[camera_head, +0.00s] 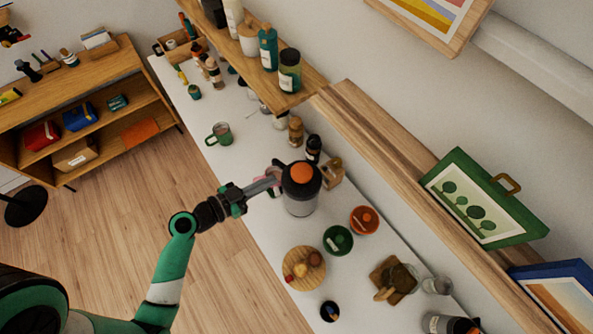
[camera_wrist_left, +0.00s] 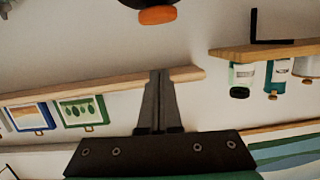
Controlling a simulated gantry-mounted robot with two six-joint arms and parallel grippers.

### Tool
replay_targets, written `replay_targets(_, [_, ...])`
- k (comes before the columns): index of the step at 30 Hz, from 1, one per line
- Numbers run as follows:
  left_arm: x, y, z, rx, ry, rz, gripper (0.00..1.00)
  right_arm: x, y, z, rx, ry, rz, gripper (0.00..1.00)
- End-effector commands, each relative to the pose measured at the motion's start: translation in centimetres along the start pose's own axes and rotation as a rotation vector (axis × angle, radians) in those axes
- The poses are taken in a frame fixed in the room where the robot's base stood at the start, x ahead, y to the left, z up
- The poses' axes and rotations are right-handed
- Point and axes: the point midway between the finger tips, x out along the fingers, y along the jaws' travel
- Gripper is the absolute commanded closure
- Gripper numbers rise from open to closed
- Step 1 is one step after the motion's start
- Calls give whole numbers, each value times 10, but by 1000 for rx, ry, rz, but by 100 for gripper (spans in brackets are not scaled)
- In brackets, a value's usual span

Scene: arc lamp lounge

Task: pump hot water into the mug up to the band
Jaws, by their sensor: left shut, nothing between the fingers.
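A pump pot (camera_head: 301,199) with a dark top and an orange button (camera_head: 302,172) stands on the white counter. Its dark top and orange button (camera_wrist_left: 157,15) also show at the top edge of the left wrist view. My left gripper (camera_head: 274,182) is shut and empty at the left side of the pot in the head view; I cannot tell whether it touches. Its closed fingers (camera_wrist_left: 158,102) show in the left wrist view. A green mug (camera_head: 220,134) stands farther up the counter; its band and water level cannot be made out. Something pinkish is partly hidden behind the fingers. My right gripper is out of view.
A green bowl (camera_head: 338,240), an orange bowl (camera_head: 364,220) and a round wooden board (camera_head: 304,268) stand below the pot. Dark bottle (camera_head: 313,149) and wooden block (camera_head: 332,174) crowd its far side. A wooden shelf (camera_head: 262,88) overhangs the counter's back. Counter around the green mug is fairly clear.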

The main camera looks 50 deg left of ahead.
Motion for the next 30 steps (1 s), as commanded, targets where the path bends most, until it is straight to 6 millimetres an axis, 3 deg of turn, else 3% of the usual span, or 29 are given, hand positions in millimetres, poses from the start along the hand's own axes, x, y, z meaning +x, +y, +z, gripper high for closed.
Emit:
replay_targets(5, [14,0,-2,2,0,4,100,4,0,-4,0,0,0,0])
replay_targets(18, [104,1,0,1,0,4,100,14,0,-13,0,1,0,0])
replay_targets(22, [107,0,27,-2,-2,0,100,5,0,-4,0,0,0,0])
replay_targets(30, [110,0,39,1,0,1,100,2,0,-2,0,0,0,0])
